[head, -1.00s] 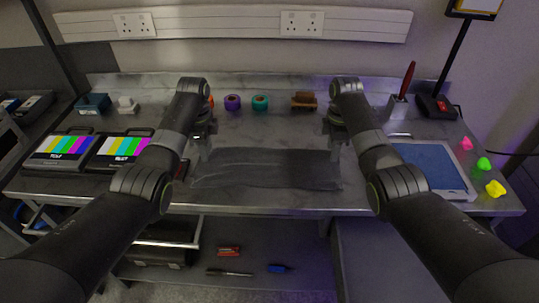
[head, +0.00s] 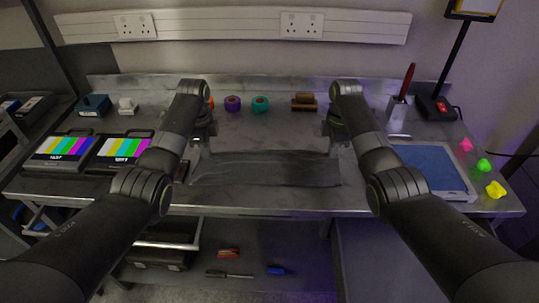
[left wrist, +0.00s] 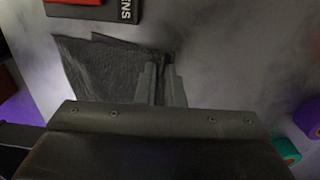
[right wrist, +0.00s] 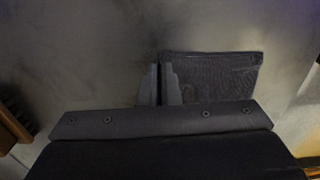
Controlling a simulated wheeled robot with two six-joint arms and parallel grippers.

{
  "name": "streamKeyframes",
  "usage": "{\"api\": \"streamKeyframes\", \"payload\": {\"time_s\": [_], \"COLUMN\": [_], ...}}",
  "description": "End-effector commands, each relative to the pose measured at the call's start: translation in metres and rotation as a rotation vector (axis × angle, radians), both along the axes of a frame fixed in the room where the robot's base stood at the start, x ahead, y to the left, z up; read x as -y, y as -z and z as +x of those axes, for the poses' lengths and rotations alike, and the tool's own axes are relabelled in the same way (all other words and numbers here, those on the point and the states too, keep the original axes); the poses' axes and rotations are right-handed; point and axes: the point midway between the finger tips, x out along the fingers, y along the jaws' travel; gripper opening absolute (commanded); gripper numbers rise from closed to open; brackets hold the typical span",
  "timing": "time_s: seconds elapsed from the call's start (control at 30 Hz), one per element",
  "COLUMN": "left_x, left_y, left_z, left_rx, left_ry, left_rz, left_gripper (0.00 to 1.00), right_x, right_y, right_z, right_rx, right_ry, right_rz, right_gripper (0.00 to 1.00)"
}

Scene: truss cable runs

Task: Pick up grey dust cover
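The grey dust cover (head: 265,170) lies as a wide, dark sheet along the front middle of the bench, between my two arms. My left gripper (head: 199,146) is at its left end. In the left wrist view the fingers (left wrist: 162,75) are close together at the edge of the cover (left wrist: 100,72), pinching it. My right gripper (head: 334,143) is at its right end. In the right wrist view the fingers (right wrist: 160,80) are close together on the edge of the cover (right wrist: 215,78). The fingertips are small and partly hidden in the head view.
Two colour-bar monitors (head: 58,148) stand at left. Purple (head: 232,103) and teal (head: 260,103) rolls and a brown brush (head: 304,101) lie behind. A blue-topped pad (head: 430,167) lies at right, with several bright plugs (head: 484,165) beside it. The bench's front edge is close to the cover.

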Motion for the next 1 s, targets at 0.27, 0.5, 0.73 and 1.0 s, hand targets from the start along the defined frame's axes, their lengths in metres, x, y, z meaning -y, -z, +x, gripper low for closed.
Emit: {"api": "streamKeyframes", "payload": {"time_s": [0.27, 0.5, 0.73, 1.0], "left_x": [0.0, -0.001, 0.0, 0.0], "left_y": [0.002, -0.001, -0.014, -0.036], "left_z": [-0.001, -0.001, -0.001, 0.0], "left_rx": [-0.004, -0.004, -0.003, -0.001], "left_ry": [-0.001, -0.001, -0.001, -0.001], "left_rz": [0.001, 0.001, 0.001, 0.001], "left_gripper": [0.0, 0.0, 0.0, 0.0], "right_x": [0.001, 0.001, 0.001, 0.001], "right_y": [0.003, 0.0, -0.014, -0.036], "right_z": [-0.001, -0.001, -0.001, -0.001], "right_rx": [-0.005, -0.006, -0.004, -0.002], "right_ry": [0.001, 0.002, 0.001, 0.001], "right_rz": [-0.001, -0.001, -0.001, -0.001], "right_gripper": [0.0, 0.0, 0.0, 0.0]}}
